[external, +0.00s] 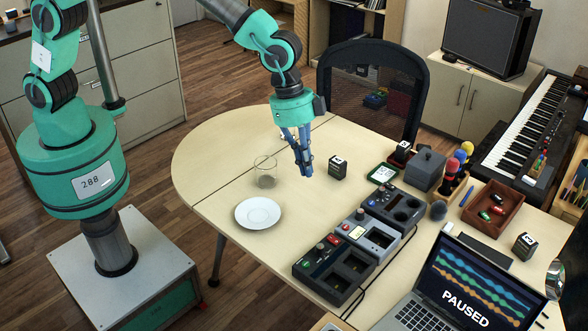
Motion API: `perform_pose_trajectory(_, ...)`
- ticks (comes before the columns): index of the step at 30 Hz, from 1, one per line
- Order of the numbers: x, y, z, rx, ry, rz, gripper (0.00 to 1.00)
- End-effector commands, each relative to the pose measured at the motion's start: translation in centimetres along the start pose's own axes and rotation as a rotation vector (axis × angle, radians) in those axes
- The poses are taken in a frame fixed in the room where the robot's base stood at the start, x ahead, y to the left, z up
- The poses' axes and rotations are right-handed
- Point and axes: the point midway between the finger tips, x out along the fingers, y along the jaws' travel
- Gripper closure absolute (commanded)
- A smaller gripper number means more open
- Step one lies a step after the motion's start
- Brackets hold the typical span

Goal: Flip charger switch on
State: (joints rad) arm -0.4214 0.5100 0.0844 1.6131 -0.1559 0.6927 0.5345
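A row of boxy units with bays, which look like chargers, stands on the table: a dark one (335,273) in front, a grey one (371,239) in the middle and a dark one (394,210) behind. Small knobs or switches show on their left parts, the front unit with a red knob and a green spot, the grey one with a red patch. Switch positions are too small to tell. My gripper (304,172) points down above the table, left of the units and apart from them. Its blue fingers look close together; nothing shows between them.
A glass (265,172) and a white plate (258,213) stand left of the units. A small black cube (338,166) is right of my gripper. An open laptop (468,290) stands at front right. Cables run beside the units. The left table end (208,160) is clear.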

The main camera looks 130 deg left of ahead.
Motion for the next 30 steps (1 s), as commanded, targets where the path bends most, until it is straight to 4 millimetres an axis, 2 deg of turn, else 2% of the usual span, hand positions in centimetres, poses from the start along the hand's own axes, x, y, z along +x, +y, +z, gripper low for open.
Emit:
perform_pose_trajectory(1, 1.4, -0.9, 0.0, -0.002, -0.005, 0.001, 1.00)
perform_pose_trajectory(6, 5.4, -3.5, 0.0, -0.004, -0.017, 0.005, 1.00)
perform_pose_trajectory(12, 9.1, -5.8, 0.2, -0.005, -0.025, 0.008, 1.00)
perform_pose_trajectory(15, 10.3, -6.6, 0.3, -0.007, -0.027, 0.008, 1.00)
perform_pose_trajectory(21, 11.3, -7.2, 0.4, -0.007, -0.029, 0.009, 1.00)
perform_pose_trajectory(30, 11.4, -7.2, 0.4, -0.006, -0.029, 0.009, 1.00)
